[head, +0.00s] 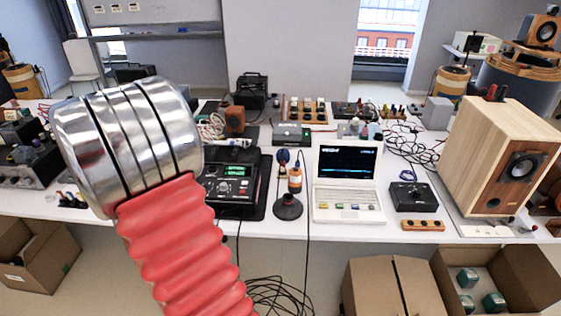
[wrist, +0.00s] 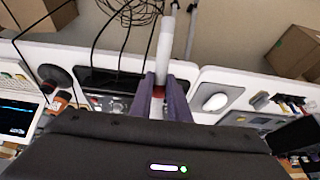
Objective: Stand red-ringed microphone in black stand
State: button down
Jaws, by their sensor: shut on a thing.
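My gripper (wrist: 161,82) shows in the wrist view, its two purple-grey fingers shut on the red-ringed microphone (wrist: 165,45). The microphone is a pale, slim cylinder pointing to the top of the picture, past the table edge. Its red ring (wrist: 158,92) shows between the fingers; its other end is hidden. The black stand (head: 288,208), with a round flared base, is on the white table in the head view, left of the laptop. It also shows in the wrist view (wrist: 55,76), left of and apart from my gripper. The head view does not show my gripper.
A white laptop (head: 347,178) is right of the stand, and an orange-and-black object (head: 295,178) is close behind it. A black device (head: 228,183) is left of it. A wooden speaker (head: 497,160) stands farther right. Cables hang over the front edge. Cardboard boxes (head: 392,285) are below.

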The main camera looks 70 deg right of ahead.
jog(key=s+d+r+m+g+h, duration=0.2)
jog(key=s+d+m+g, duration=0.4)
jog(key=s+d, duration=0.7)
jog(key=s+d+r+m+g+h, duration=0.2)
jog(key=s+d+r+m+g, duration=0.2)
jog(key=s+d, duration=1)
jog(key=s+m+g, duration=0.1)
jog(key=m+g, duration=0.2)
jog(key=shift+s+d+r+m, duration=0.2)
jog(key=shift+d+r+m, duration=0.05)
jog(key=shift+m, duration=0.05)
jog(key=shift+f, duration=0.1)
notch_tip(320, 180, down, 11)
dwell(0.4)
jog(key=shift+f, duration=0.55)
dwell(1.2)
jog(key=c, duration=1.6)
grip_release()
